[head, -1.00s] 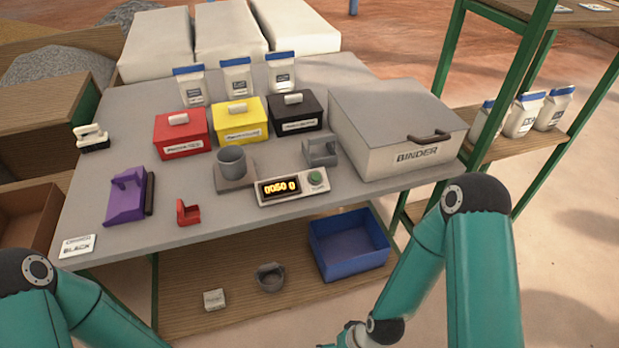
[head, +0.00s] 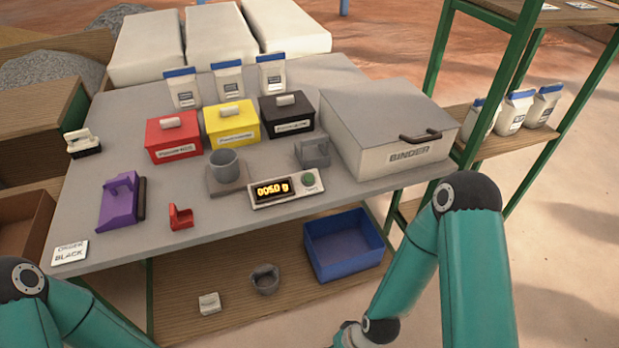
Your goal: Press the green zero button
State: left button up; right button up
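The green zero button (head: 308,180) is on the right end of the scale's display unit (head: 287,189), near the table's front edge. The orange digits read about 005.0 g, though they are small. A grey cup (head: 224,165) stands on the scale's plate (head: 213,184), left of the display. Nothing touches the button. My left arm comes in at the lower left and my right arm at the lower right. Both grippers are below the picture's edge or out of sight, so their fingers do not show.
Red (head: 172,137), yellow (head: 231,122) and black (head: 287,115) boxes stand behind the scale. A grey binder box (head: 390,150) is on the right. A purple tool (head: 119,203) and a red scoop (head: 180,217) lie left. A blue bin (head: 343,243) is on the lower shelf.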

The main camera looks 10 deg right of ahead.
grip_shut()
dwell(1.1)
